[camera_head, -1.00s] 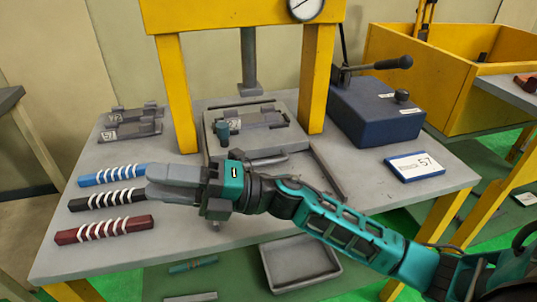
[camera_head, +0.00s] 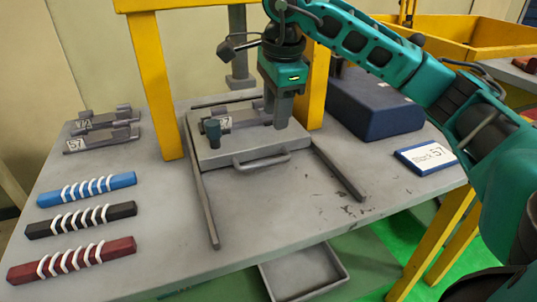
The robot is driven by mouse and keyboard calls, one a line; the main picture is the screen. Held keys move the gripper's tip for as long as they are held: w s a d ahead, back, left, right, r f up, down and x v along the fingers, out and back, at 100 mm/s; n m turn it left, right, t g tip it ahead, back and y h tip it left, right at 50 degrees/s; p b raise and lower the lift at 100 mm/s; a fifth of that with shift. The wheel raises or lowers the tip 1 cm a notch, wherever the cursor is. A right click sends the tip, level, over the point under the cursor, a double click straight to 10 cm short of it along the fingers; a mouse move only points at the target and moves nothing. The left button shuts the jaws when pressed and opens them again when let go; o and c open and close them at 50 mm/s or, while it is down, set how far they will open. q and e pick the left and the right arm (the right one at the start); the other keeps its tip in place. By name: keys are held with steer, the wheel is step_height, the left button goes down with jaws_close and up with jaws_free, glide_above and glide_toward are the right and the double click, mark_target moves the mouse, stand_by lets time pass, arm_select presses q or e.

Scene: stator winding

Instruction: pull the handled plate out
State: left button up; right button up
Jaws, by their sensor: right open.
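The handled plate (camera_head: 213,158) is a grey slab lying flat under the yellow press, between two dark rails. Its bar handle (camera_head: 262,160) sticks out from the front edge and is clear of my gripper. My right gripper (camera_head: 281,122) points down over the plate's right part, beside the right end of the fixture. It is open; whether its fingertips touch the fixture or plate is unclear. My left gripper is out of view.
The left rail (camera_head: 207,212) and right rail (camera_head: 338,173) run forward on the grey table. Blue (camera_head: 110,185), black (camera_head: 80,219) and red (camera_head: 70,260) wound bars lie at left. Bare table lies before the handle. A blue box (camera_head: 372,108) stands right of the press.

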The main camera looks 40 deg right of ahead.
mark_target(270, 160)
steer(key=f, duration=0.4)
steer(key=w+f+b, duration=0.1)
steer(key=f, duration=0.3)
steer(key=w+f+b, duration=0.1)
steer(key=f, duration=0.3)
steer(key=shift+w+d, duration=0.1)
steer(key=shift+d, duration=0.1)
steer(key=shift+c, duration=0.4)
jaws_close()
